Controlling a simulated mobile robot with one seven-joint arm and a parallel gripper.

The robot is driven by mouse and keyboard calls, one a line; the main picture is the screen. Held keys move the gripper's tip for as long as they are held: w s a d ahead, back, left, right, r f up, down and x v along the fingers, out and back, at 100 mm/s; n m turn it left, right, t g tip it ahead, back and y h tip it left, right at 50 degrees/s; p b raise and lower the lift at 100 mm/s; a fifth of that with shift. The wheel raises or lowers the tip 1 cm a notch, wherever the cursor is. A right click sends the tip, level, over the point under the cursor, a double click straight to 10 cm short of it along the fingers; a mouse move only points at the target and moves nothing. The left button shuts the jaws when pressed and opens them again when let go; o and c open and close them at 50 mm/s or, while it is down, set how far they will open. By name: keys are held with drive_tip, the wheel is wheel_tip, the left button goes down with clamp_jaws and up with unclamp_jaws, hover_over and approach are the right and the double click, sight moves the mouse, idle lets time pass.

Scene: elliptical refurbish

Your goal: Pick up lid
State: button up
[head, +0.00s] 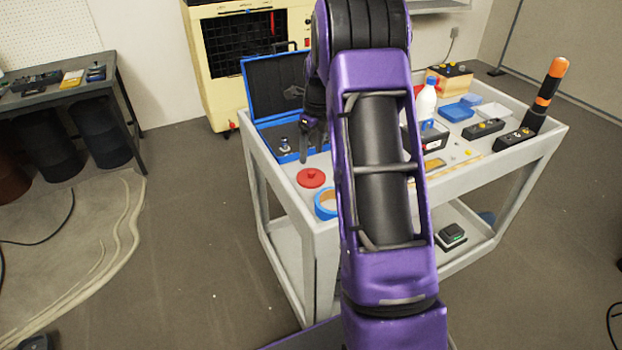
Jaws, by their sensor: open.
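A round red lid (311,178) with a small raised knob lies on the left part of the grey-white cart top (290,188). My gripper (316,158) is open and points down, just behind the lid in the picture. Its fingers show beside the front edge of the open blue case. Nothing shows between the fingers. I cannot tell its exact height above the cart. My purple arm hides the middle of the cart.
A blue tape roll (325,204) lies near the lid, partly behind my arm. The open blue case (272,92) stands behind the lid. A white bottle (426,102), blue trays (455,112) and black switch boxes (484,129) are on the right.

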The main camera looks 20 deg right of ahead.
sight(311, 170)
wheel_tip(311, 170, down, 5)
drive_tip(key=shift+s+f+b, duration=0.1)
drive_tip(key=shift+f+b, duration=0.1)
drive_tip(key=shift+b, duration=0.3)
drive_tip(key=shift+f, duration=0.3)
clamp_jaws()
